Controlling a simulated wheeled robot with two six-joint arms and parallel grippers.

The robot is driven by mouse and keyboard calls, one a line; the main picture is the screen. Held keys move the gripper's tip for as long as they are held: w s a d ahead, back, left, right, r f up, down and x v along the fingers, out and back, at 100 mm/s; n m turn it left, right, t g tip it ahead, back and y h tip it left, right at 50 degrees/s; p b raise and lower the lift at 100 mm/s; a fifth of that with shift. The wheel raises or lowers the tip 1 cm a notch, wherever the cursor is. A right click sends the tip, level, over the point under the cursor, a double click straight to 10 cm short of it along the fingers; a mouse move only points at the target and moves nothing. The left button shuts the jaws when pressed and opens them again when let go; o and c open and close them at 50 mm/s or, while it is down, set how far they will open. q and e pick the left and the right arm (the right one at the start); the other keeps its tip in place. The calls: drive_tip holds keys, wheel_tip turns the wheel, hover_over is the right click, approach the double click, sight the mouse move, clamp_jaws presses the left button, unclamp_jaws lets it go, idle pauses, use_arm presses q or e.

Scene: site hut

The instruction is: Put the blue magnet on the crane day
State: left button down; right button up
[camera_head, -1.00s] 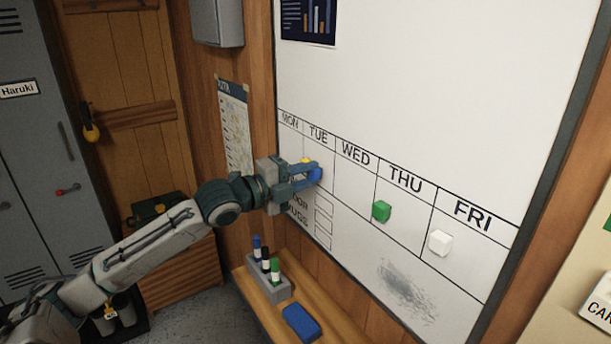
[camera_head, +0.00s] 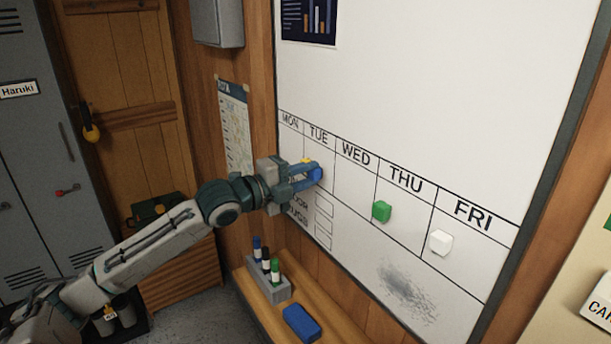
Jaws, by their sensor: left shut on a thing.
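The whiteboard (camera_head: 430,90) carries a week grid with MON, TUE, WED, THU and FRI columns. My left gripper (camera_head: 312,174) is shut on the blue magnet (camera_head: 317,174) in the TUE column. I cannot tell whether the magnet touches the board. A yellow magnet (camera_head: 306,160) shows just behind the gripper, partly hidden. A green magnet (camera_head: 381,211) is in the THU column and a white magnet (camera_head: 441,242) in the FRI column. The writing below the grid's left part is partly hidden by my gripper. My right gripper is not in view.
A wooden ledge (camera_head: 345,330) below the board holds a grey marker holder (camera_head: 268,283) with several markers and a blue eraser (camera_head: 301,323). Grey lockers (camera_head: 30,150) stand at the left. The WED column is clear.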

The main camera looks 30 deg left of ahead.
use_arm(q)
drive_tip(key=shift+w, duration=0.25)
drive_tip(key=shift+w+d, duration=0.3)
drive_tip(key=shift+w, duration=0.2)
idle(0.6)
idle(2.1)
drive_tip(key=c, duration=1.1)
unclamp_jaws()
